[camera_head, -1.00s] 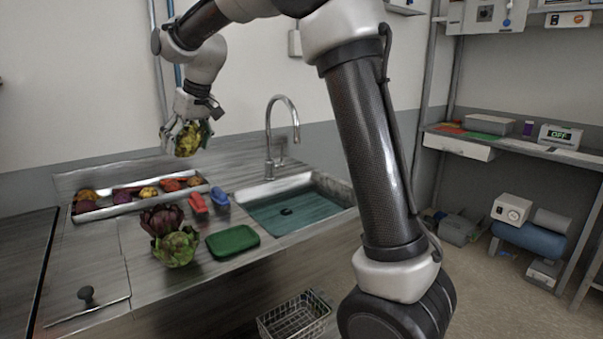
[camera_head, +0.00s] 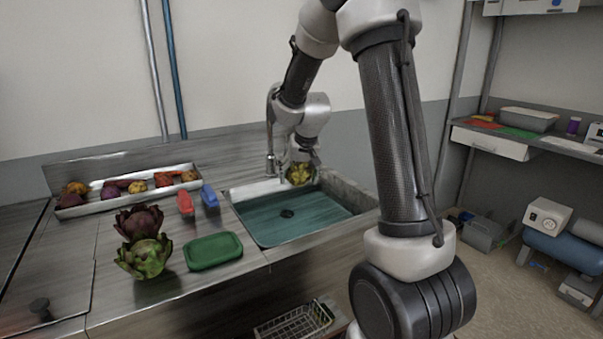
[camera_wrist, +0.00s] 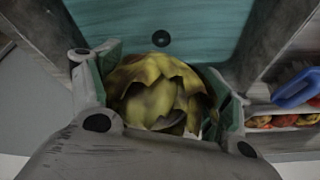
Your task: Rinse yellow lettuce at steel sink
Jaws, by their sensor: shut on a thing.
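The yellow lettuce (camera_head: 299,173) is leafy and yellow-green. My gripper (camera_head: 301,165) is shut on it and holds it over the back part of the steel sink (camera_head: 238,222). In the wrist view the lettuce (camera_wrist: 160,92) sits between both fingers of my gripper (camera_wrist: 165,95), with the sink's teal bottom and dark drain (camera_wrist: 161,38) beyond it. The faucet (camera_head: 270,140) stands at the back of the sink, partly hidden behind my arm. No water stream is visible.
A metal tray (camera_head: 85,207) of vegetables lies at the back left. A red object (camera_head: 185,203), a blue object (camera_head: 209,195), a green lidded box (camera_head: 213,251) and two artichoke-like heads (camera_head: 145,257) stand left of the sink. A wire basket (camera_head: 294,325) is below the counter.

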